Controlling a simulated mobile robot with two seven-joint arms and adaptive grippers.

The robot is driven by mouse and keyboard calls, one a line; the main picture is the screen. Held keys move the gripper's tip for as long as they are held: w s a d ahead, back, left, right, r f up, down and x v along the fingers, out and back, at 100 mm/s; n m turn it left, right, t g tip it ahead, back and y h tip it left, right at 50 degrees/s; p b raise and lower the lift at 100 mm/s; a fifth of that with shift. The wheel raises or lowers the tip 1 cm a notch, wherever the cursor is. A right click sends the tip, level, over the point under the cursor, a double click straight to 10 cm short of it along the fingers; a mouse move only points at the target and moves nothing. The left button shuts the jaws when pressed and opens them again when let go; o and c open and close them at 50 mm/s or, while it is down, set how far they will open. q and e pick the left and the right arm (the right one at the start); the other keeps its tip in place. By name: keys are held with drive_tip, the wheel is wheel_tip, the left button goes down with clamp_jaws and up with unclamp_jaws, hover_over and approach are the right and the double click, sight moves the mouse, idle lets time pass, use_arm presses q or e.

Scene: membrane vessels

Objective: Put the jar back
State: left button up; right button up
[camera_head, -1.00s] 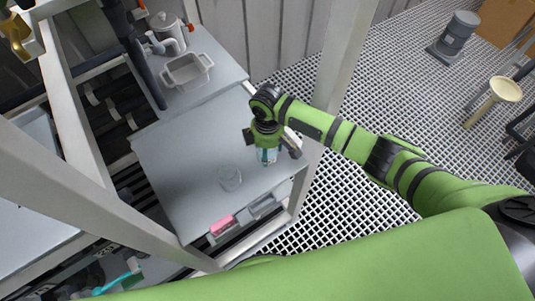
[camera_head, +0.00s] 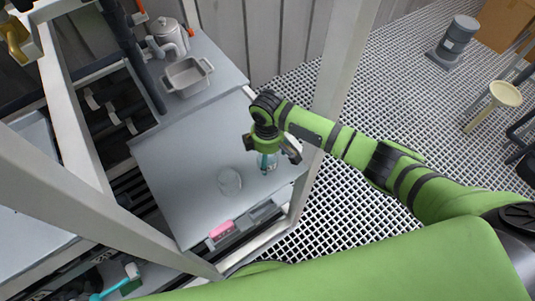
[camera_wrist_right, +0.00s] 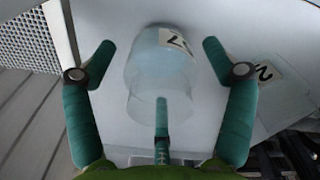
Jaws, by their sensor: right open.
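A clear glass jar (camera_wrist_right: 160,65) with a white number label stands on the grey counter (camera_head: 190,155). It also shows in the head view (camera_head: 271,164), partly hidden under my right gripper (camera_head: 272,150). My right gripper is open, and in the right wrist view its teal fingers (camera_wrist_right: 160,75) spread on both sides of the jar, with a third finger in front of it. I see a gap on each side; I cannot tell if the third finger touches the glass. A second clear round vessel (camera_head: 230,182) stands to the left on the counter. My left gripper is not in view.
A grey basin (camera_head: 187,76) and a metal pot (camera_head: 167,32) stand at the back of the counter. A pink item (camera_head: 221,229) lies in a tray at the front edge. A pale post (camera_head: 343,70) rises right of the counter. A flat number label (camera_wrist_right: 264,74) shows beside the jar.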

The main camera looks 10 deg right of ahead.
wheel_tip(320, 180, up, 10)
drive_tip(key=p, duration=0.8)
drive_tip(key=shift+f+p, duration=0.2)
drive_tip(key=shift+p, duration=0.2)
drive_tip(key=shift+r+b, duration=0.25)
drive_tip(key=shift+b, duration=0.05)
drive_tip(key=shift+r, duration=0.9)
